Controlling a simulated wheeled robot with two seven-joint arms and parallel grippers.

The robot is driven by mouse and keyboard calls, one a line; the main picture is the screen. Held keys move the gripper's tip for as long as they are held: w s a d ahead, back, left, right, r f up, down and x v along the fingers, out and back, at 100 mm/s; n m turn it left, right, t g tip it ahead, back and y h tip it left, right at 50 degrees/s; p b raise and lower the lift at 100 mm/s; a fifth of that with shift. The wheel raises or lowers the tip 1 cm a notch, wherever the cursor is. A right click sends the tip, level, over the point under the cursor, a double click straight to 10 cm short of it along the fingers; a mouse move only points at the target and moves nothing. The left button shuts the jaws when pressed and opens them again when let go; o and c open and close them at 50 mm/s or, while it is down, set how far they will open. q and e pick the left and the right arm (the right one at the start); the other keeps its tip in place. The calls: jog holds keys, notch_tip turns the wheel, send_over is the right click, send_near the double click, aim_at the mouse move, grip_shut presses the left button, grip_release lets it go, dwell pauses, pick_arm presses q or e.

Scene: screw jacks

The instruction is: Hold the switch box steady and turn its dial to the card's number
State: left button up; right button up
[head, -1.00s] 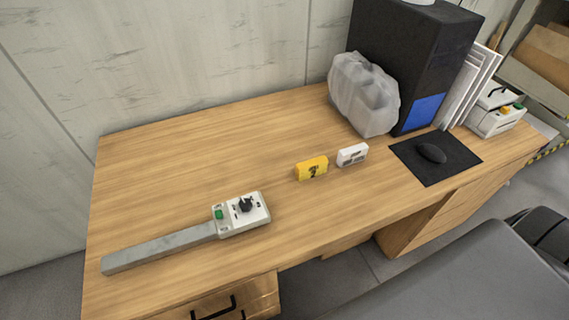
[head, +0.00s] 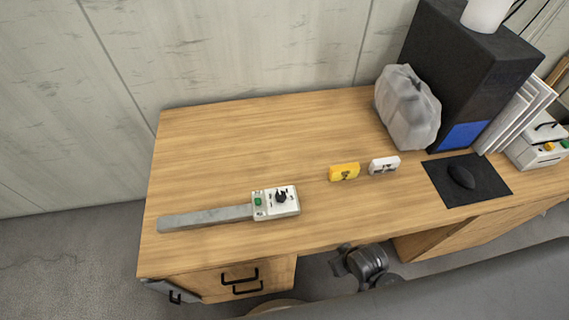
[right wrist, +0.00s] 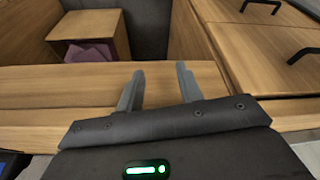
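The switch box (head: 285,201) is white with a black dial (head: 281,196) and a green button (head: 258,202). It lies on the desk near the front edge, with a long grey bar (head: 205,217) running from its left side. A yellow card (head: 344,172) and a white card (head: 384,165) stand to its right; their markings are too small to read. My right gripper (right wrist: 158,82) shows in the right wrist view with its two fingers apart and nothing between them, facing the desk front. My left gripper is not in view.
The wooden desk (head: 230,140) has clear room behind the switch box. A grey lumpy bag (head: 408,108), a black computer tower (head: 470,75), a mouse (head: 461,176) on a black mat (head: 484,192) and another white box (head: 540,150) stand at the right. Drawers (head: 240,280) are below.

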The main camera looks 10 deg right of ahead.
notch_tip(320, 180, up, 8)
jog(key=f+p, duration=0.1)
jog(key=w+a+r+n+t+y, duration=0.2)
jog(key=w+a+r+n+y, duration=0.25)
jog(key=w+a+r, duration=0.55)
jog(key=w+a+r+n+t+y, duration=0.25)
jog(key=w+a+r+n, duration=0.3)
jog(key=a, duration=0.95)
jog(key=s+a+r+n+g+y+p, duration=0.1)
jog(key=s+a+r+n+g+y, duration=0.25)
jog(key=a+r+n, duration=0.4)
jog(key=s+a+f+n+g+h, duration=0.1)
jog(key=s+a+f+n+g, duration=0.35)
jog(key=n, duration=0.75)
jog(key=w+d+n+h, duration=0.1)
jog(key=w+d+h, duration=0.2)
jog(key=d, duration=0.4)
jog(key=w+d+f+n+h, duration=0.1)
jog(key=w+d+n+h, duration=0.1)
jog(key=w+d+h, duration=0.2)
jog(key=w+d+f+n+h+p, duration=0.1)
jog(key=w+d+n+h, duration=0.1)
jog(key=d, duration=0.9)
jog(key=shift+w+h, duration=0.65)
jog(key=shift+w, duration=0.25)
